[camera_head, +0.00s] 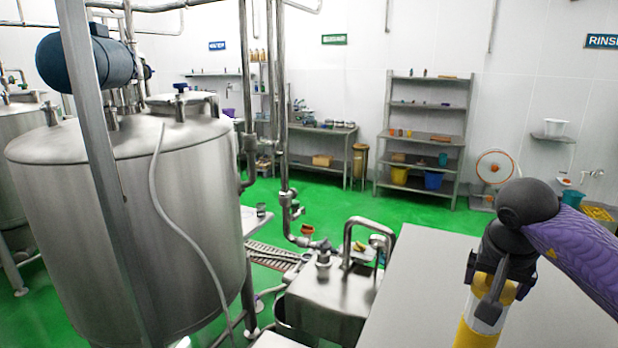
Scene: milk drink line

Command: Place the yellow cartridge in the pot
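My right gripper (492,292) comes in from the right on a purple and black arm and points down. It is shut on the yellow cartridge (474,337), a yellow cylinder with a pale band, held tilted near the grey table top. The cartridge's lower end is cut off by the bottom edge of the picture, and the fingers hide part of its upper end. A round metal vessel (291,334), which may be the pot, shows partly below the steel box at the bottom centre. My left gripper is not in view.
A grey table (415,290) with a bare top lies left of and under the cartridge. A steel box (330,299) with pipes stands left of it. A large steel tank (185,240) fills the left. Shelves (424,140) stand at the back, with open green floor before them.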

